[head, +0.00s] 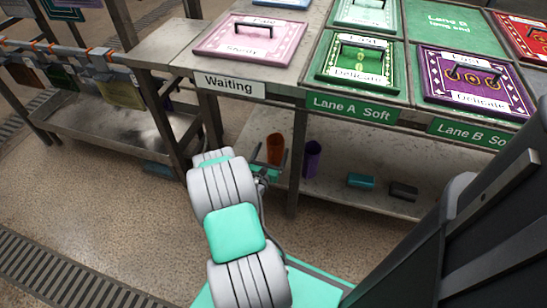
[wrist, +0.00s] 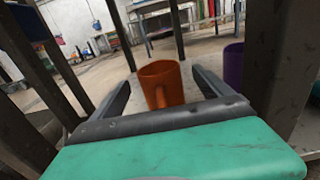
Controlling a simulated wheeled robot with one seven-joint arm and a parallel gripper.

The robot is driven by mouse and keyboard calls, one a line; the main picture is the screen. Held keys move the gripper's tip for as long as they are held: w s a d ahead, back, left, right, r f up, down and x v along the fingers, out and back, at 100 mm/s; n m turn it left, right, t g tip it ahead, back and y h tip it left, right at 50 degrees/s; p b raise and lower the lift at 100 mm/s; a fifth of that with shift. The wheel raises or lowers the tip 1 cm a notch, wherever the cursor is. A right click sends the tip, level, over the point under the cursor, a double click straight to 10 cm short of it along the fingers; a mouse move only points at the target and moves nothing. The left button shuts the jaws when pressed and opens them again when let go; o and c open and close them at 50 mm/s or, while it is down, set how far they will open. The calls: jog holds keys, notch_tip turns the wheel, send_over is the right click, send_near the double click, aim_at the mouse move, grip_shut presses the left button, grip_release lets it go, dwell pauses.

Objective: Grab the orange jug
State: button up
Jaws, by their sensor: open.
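The orange jug (head: 275,148) stands upright on the lower shelf of the table, in the head view partly hidden behind my gripper. In the wrist view the orange jug (wrist: 163,84) is ahead, between the two fingers of my gripper (wrist: 160,92), and its open top shows. My gripper (head: 268,168) is open, with one finger on each side of the jug in the wrist view. I cannot tell whether either finger touches it. The lower part of the jug is hidden by the gripper's body in the wrist view.
A purple cup (head: 312,158) stands right of the jug, also in the wrist view (wrist: 234,66). A teal block (head: 360,181) and a dark block (head: 403,191) lie farther right on the shelf (head: 335,195). Table legs and the tabletop edge above bound the space.

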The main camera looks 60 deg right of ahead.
aim_at(278, 137)
jog(key=d, duration=0.1)
jog(key=d+b, duration=0.1)
jog(key=d, duration=0.1)
jog(key=w+d, duration=0.1)
jog(key=shift+d+f+b, duration=0.3)
jog(key=shift+f, duration=0.05)
jog(key=shift+d, duration=0.25)
jog(key=shift+r, duration=0.1)
jog(key=shift+c, duration=0.6)
grip_shut()
